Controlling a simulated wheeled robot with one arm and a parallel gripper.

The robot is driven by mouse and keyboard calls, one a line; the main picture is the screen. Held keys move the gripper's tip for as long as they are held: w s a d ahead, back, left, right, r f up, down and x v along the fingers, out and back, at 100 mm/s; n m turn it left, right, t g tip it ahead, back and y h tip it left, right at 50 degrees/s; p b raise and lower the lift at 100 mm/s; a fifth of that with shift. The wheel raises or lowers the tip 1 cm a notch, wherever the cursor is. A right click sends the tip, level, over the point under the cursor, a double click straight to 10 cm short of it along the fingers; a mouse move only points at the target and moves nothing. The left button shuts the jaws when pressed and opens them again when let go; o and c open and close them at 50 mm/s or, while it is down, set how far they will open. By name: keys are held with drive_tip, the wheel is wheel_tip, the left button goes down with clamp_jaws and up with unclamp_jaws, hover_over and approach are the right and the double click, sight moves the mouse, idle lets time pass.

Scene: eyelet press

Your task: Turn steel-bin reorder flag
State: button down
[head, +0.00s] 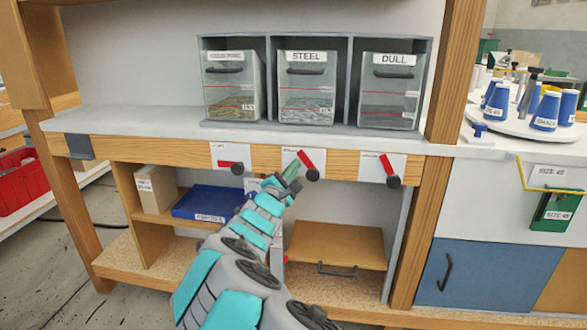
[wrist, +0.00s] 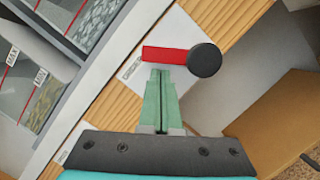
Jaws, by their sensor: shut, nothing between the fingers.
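The steel bin (head: 307,87) is the middle of three clear bins on the shelf. Its red reorder flag (head: 306,159) sits on a white card on the wooden rail below, tilted up to the left from a dark round knob (head: 312,175). In the wrist view the flag (wrist: 165,55) runs left from the dark knob (wrist: 205,60). My gripper (head: 293,172) is shut and empty, just left of the knob in the head view. In the wrist view its green fingertips (wrist: 160,75) are together at the flag's lower edge; I cannot tell whether they touch it.
The left bin's flag (head: 231,165) lies level, and the dull bin's flag (head: 388,168) is tilted up to the left. A blue tray (head: 207,203) and a cardboard box (head: 155,188) are under the counter. Blue spools stand on a white turntable (head: 520,125) at right.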

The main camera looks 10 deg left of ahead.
drive_tip(key=shift+d+r+m+b, duration=0.2)
drive_tip(key=shift+d+m+b, duration=0.35)
drive_tip(key=shift+b, duration=0.7)
drive_tip(key=shift+a+r+m+b, duration=0.1)
drive_tip(key=shift+r+m+b, duration=0.25)
drive_tip(key=shift+m+b, duration=0.1)
